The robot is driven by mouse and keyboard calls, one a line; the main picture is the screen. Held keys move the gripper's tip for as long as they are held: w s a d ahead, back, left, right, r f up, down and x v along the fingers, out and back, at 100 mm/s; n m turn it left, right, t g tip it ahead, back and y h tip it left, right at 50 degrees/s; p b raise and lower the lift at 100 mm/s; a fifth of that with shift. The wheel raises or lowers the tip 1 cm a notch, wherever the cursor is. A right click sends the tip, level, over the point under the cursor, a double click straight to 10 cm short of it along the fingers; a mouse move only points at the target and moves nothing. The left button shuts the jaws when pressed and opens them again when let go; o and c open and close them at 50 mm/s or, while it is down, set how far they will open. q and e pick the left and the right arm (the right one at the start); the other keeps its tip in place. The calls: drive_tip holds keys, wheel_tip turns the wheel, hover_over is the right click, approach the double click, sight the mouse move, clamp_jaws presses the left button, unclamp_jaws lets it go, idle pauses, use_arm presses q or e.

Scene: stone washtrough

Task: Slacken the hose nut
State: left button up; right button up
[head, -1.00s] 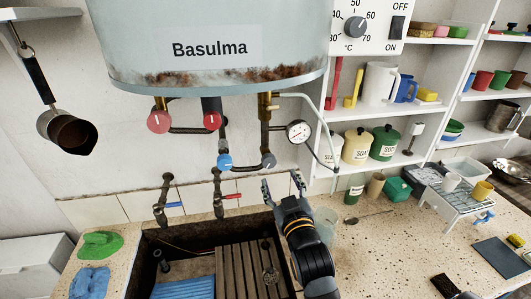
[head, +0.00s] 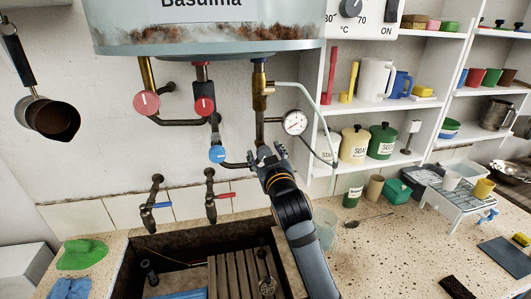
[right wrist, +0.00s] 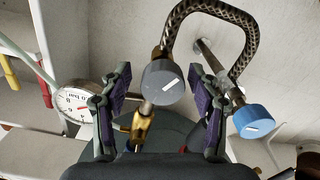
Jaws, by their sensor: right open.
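In the right wrist view a dark braided hose (right wrist: 215,8) arcs from behind a grey knob (right wrist: 163,82) towards a blue knob (right wrist: 253,121). A small metal nut (right wrist: 157,52) shows at the hose end, partly hidden by the grey knob. In the head view the hose (head: 235,165) curves below the pipes, right of the blue knob (head: 217,154). My left gripper is not in view.
A pressure gauge (head: 295,122) is close right of the gripper. A brass fitting (head: 262,90) and the rusty boiler (head: 210,32) are above. Two red knobs (head: 146,103) (head: 204,106) hang left. The stone trough (head: 190,232) lies below; shelves stand to the right.

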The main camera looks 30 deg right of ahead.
drive_tip(key=shift+w+d+f, duration=0.1)
drive_tip(key=shift+w+f, duration=0.05)
drive_tip(key=shift+w, duration=0.1)
drive_tip(key=shift+c, duration=0.8)
drive_tip(key=c, duration=1)
drive_tip(key=shift+m, duration=1.4)
drive_tip(key=shift+c, duration=0.2)
drive_tip(key=o, duration=0.7)
drive_tip(key=shift+r, duration=0.2)
drive_tip(key=o, duration=0.5)
drive_tip(key=shift+f, duration=0.15)
